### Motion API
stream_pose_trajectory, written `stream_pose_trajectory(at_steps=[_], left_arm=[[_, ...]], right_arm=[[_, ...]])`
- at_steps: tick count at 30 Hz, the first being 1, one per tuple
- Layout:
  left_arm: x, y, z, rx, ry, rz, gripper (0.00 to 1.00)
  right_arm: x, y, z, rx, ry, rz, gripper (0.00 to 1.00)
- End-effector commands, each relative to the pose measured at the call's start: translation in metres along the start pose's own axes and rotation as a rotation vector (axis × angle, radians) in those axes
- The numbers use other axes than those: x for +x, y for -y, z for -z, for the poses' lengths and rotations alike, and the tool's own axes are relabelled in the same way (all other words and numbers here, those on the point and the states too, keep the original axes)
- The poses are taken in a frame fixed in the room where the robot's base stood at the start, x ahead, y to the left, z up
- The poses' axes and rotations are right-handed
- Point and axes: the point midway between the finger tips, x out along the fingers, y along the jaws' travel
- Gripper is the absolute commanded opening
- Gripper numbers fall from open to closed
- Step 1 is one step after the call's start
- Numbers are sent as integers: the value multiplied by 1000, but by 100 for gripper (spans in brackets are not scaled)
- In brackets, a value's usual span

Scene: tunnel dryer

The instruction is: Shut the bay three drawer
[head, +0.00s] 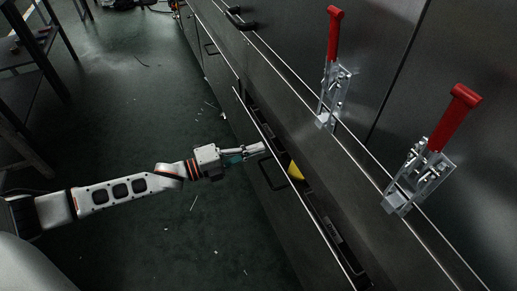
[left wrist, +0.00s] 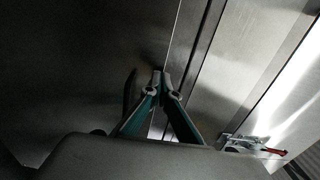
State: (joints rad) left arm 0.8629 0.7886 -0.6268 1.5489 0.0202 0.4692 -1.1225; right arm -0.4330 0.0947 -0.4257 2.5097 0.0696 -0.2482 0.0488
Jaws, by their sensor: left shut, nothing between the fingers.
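The bay three drawer (head: 300,220) is a dark metal drawer standing partly open along the dryer's side, with a yellow object (head: 295,171) and dark items inside. Its black bar handle (head: 267,176) is on the front face. My left gripper (head: 262,148) is shut and empty at the drawer's upper front edge, close to the handle; I cannot tell whether it touches. In the left wrist view its fingertips (left wrist: 161,74) meet in front of a dark metal panel, with a dark handle (left wrist: 130,92) just left of them. My right gripper is not in view.
Two toggle clamps with red handles (head: 335,32) (head: 455,118) stand on the ledge above the drawer. Another black handle (head: 210,48) is on a front farther along. A dark workbench (head: 35,65) is at the left. The green floor between is mostly clear, with small scraps.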

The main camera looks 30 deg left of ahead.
Motion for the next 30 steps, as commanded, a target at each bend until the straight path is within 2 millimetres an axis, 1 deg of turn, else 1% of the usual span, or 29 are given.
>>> stream_pose_trajectory(at_steps=[5, 14, 17, 21, 24, 30], left_arm=[[6, 0, 0, 0, -1, 1, 0], [7, 1, 0, 1, -1, 1, 0], [16, 1, 1, -1, -1, 4, 0], [39, 1, 0, 1, 0, 4, 0], [50, 1, 0, 0, 0, 2, 0], [54, 1, 0, 1, 0, 1, 0]], right_arm=[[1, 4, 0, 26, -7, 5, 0], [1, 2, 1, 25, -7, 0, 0], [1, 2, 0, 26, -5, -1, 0], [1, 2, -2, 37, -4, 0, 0], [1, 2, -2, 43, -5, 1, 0], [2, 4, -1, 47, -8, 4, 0]])
